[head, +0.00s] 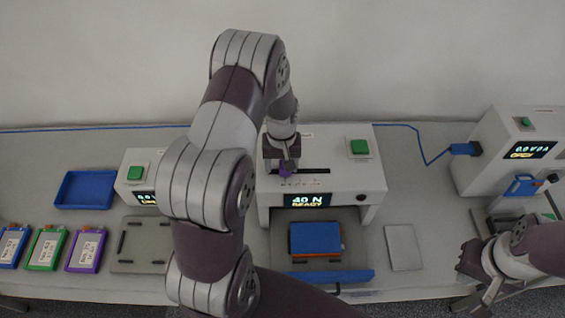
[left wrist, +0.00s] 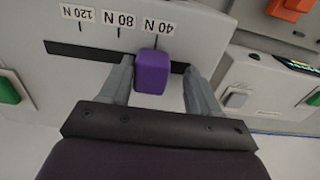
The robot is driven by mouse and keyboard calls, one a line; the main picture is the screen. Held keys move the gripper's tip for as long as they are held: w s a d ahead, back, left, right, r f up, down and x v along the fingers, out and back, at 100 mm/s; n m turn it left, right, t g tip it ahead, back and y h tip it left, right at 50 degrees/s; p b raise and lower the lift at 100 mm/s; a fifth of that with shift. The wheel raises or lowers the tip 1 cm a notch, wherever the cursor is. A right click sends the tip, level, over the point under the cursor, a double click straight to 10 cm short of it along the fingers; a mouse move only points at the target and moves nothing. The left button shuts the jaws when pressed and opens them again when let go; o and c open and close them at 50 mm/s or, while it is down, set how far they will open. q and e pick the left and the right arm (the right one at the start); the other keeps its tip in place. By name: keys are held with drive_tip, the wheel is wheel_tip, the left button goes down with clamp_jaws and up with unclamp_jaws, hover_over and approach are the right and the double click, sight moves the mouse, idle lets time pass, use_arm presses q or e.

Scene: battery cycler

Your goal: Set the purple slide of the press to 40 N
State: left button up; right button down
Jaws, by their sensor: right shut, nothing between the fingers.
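The purple slide (left wrist: 153,73) sits in the dark slot (left wrist: 90,53) of the press, in line with the 40 N mark (left wrist: 165,27). It also shows small in the head view (head: 285,169), partly hidden by my left gripper. The press display (head: 307,201) reads 40 N READY. My left gripper (left wrist: 158,75) is open, with one finger on each side of the slide. The left-hand finger is close against the slide, and a narrow gap shows at the other finger. My right gripper (head: 470,262) is shut and empty at the lower right.
The press (head: 370,182) has a green button and a blue-topped block (head: 315,237) under it. A grey plate (head: 403,247) lies to its right. A cycler box (head: 488,150) stands at far right. A blue tray (head: 85,190) and several coloured battery cells (head: 47,248) lie at left.

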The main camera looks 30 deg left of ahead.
use_arm(q)
drive_tip(key=shift+w+d, duration=0.1)
drive_tip(key=shift+d, duration=0.15)
drive_tip(key=shift+d+r, duration=0.1)
wheel_tip(320, 180, up, 12)
drive_tip(key=b, duration=0.5)
drive_tip(key=shift+r, duration=0.25)
use_arm(e)
drive_tip(key=f, duration=0.5)
drive_tip(key=shift+w+d, duration=0.1)
drive_tip(key=shift+d, duration=0.15)
